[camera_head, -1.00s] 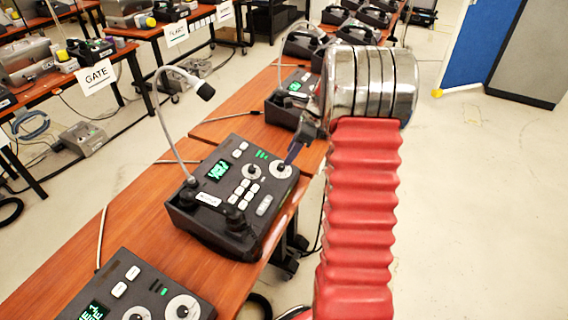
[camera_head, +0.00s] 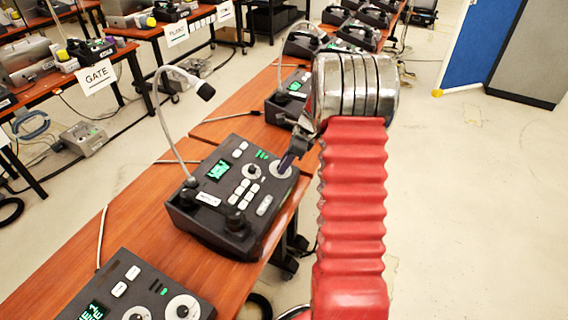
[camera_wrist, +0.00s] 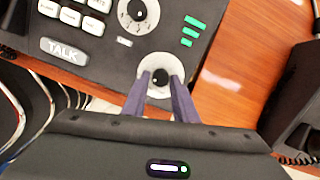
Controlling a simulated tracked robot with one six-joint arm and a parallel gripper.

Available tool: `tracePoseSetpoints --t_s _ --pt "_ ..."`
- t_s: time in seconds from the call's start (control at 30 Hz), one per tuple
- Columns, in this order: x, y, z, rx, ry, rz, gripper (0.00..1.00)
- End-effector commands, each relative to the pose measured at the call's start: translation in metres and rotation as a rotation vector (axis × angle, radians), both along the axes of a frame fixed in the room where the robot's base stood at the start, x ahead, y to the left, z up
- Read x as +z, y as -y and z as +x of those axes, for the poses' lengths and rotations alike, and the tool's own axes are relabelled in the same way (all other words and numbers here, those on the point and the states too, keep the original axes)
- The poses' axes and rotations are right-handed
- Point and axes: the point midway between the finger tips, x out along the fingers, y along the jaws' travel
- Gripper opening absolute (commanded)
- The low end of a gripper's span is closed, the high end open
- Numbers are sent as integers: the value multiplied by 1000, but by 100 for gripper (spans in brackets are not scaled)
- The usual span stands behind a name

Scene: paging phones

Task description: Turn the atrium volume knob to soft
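A dark paging phone (camera_head: 237,190) with a green screen stands on the wooden bench; its small label is too blurred to read. Its outer dial (camera_head: 281,170) is a white disc with a black knob at the centre. In the wrist view this knob (camera_wrist: 160,77) sits between the fingertips of my gripper (camera_wrist: 161,79). The two dark fingers are apart, one on each side of the knob, with what looks like a gap to it. In the head view my gripper (camera_head: 285,163) is over this dial and partly hides it.
A second dial (camera_wrist: 138,14) and a TALK button (camera_wrist: 64,51) lie close by on the same panel. Another phone (camera_head: 130,292) stands nearer on the bench, and one (camera_head: 287,98) stands beyond. Bare bench (camera_wrist: 245,55) lies beside the panel.

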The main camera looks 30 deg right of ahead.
Motion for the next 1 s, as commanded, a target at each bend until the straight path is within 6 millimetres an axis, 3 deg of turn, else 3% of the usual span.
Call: tracePoseSetpoints --t_s 0.37,0.73,1.0 --pt "0 0 0 1 -1 1 0" --pt "0 -1 0 39 4 -7 0" --pt "0 1 1 170 22 -38 0"
